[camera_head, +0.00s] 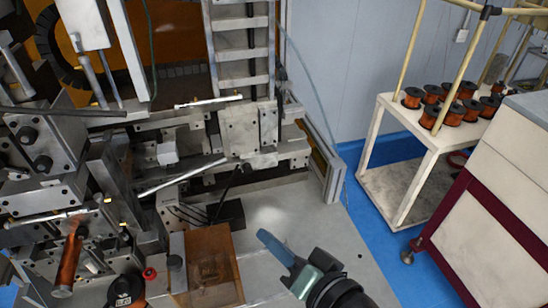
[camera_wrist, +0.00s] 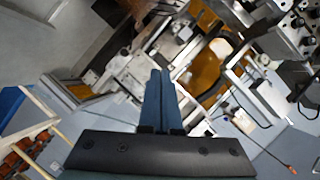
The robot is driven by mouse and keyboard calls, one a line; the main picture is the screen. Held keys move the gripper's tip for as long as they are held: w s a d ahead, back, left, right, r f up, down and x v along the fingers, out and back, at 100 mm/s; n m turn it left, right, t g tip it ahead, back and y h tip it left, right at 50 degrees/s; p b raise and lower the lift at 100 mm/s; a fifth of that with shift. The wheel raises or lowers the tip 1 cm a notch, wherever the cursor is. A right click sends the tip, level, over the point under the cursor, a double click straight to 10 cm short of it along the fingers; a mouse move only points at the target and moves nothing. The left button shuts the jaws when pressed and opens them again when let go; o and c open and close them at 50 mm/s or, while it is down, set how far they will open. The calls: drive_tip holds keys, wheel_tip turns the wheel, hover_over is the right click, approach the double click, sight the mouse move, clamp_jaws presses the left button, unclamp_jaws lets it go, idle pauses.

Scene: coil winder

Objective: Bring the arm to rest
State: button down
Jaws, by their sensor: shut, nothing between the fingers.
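My gripper (camera_head: 272,245) is at the lower middle of the head view, at the end of my dark wrist. Its blue fingers point up and to the left over the grey machine bed. In the wrist view, the two blue fingers of my gripper (camera_wrist: 157,100) lie side by side, shut, with nothing between them. The fingers look clear of the coil winder (camera_head: 240,130), which fills the left and middle of the head view. The height of the gripper above the bed is hard to tell.
A brown wooden block (camera_head: 212,265) and a red button (camera_head: 149,273) are left of my gripper. A white cart (camera_head: 405,150) with several copper spools (camera_head: 453,114) stands at the right. A white and maroon cabinet (camera_head: 495,215) is nearer. Blue floor (camera_head: 375,185) lies between.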

drive_tip(key=w+d+r+n+t+h+b, duration=0.15)
drive_tip(key=w+r+t, duration=0.25)
drive_tip(key=r, duration=0.6)
drive_tip(key=w+d+r+n+t+h, duration=0.1)
drive_tip(key=w+r+t+h, duration=0.2)
drive_tip(key=r, duration=0.6)
drive_tip(key=s+r+t+h, duration=0.2)
drive_tip(key=s+r+t, duration=0.2)
drive_tip(key=r, duration=0.7)
drive_tip(key=s+a+r+t+h+b, duration=0.1)
drive_tip(key=s+r+t, duration=0.4)
drive_tip(key=r, duration=0.6)
drive_tip(key=shift+s+r+n+h, duration=0.25)
drive_tip(key=shift+s+n+h, duration=0.2)
drive_tip(key=shift+s+h, duration=0.25)
